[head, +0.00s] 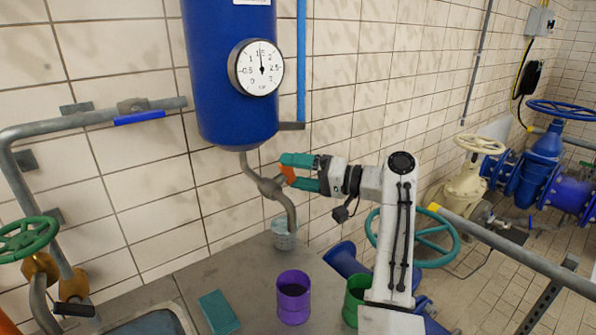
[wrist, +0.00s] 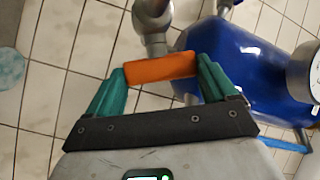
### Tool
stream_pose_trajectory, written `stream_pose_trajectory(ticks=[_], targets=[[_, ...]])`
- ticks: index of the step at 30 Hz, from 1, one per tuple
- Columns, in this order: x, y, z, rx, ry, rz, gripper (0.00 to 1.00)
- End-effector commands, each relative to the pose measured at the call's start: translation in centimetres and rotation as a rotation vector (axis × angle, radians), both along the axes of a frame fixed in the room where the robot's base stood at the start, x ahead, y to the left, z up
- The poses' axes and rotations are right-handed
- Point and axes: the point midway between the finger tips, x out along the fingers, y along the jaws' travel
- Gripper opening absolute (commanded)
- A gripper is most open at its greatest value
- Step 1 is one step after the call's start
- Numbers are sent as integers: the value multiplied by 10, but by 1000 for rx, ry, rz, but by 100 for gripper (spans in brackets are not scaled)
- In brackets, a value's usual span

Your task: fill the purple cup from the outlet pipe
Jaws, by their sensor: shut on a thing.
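The purple cup (head: 293,300) stands upright on the grey counter, in front of the outlet pipe (head: 290,212) and apart from it. Its inside looks dark, and I cannot tell what it holds. The outlet pipe bends down from the bottom of the blue tank (head: 232,75). My gripper (head: 288,174) is shut on an orange valve handle (wrist: 160,71) beside the pipe's valve body (head: 270,186). In the wrist view the handle lies across between my two teal fingers. The purple cup does not show in the wrist view.
A pale perforated cup (head: 283,240) stands by the wall near the pipe's mouth. A green cup (head: 355,300) is partly hidden by my arm. A teal block (head: 218,312) lies left of the purple cup, near a sink (head: 150,325). A teal handwheel (head: 440,240) stands behind my arm.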

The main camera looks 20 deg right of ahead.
Motion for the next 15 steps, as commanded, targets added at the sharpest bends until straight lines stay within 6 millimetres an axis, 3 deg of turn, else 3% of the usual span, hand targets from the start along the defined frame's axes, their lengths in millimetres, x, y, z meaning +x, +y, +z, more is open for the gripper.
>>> stream_pose_trajectory(ticks=[15], targets=[[-2, 1, 6, -77, 236, -124, 55]])
